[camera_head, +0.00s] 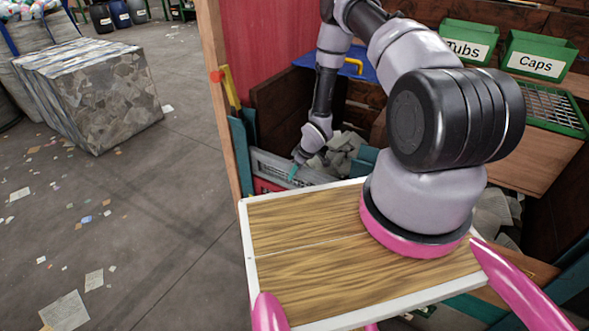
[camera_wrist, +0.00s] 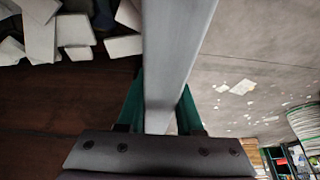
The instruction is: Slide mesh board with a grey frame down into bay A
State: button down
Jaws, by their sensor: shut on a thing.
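My gripper (camera_head: 296,168) is at the front of the wooden bin in the head view, fingers pointing down. In the wrist view my gripper (camera_wrist: 160,105) has its two green fingers on either side of a smooth grey bar and is shut on it. This bar is the edge of the grey-framed board (camera_wrist: 178,45). In the head view the grey-framed board (camera_head: 265,164) shows as a long grey strip across the bin front, between teal uprights. The board's mesh cannot be made out. No bay A label is readable, and I cannot tell how deep the board sits.
A teal upright (camera_head: 240,140) stands at the strip's left end. A red panel (camera_head: 266,187) with partly hidden white lettering lies below the strip. Pale scraps (camera_head: 345,150) fill the bin behind. Green Tubs (camera_head: 466,40) and Caps (camera_head: 537,55) bins stand right.

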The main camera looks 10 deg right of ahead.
aim_at(304, 168)
jog(key=shift+f, duration=0.1)
jog(key=shift+f, duration=0.55)
jog(key=shift+c, duration=2.4)
grip_release()
jog(key=v, duration=1)
jog(key=shift+s+d+r, duration=0.1)
jog(key=shift+d+r, duration=0.05)
jog(key=shift+r, duration=0.25)
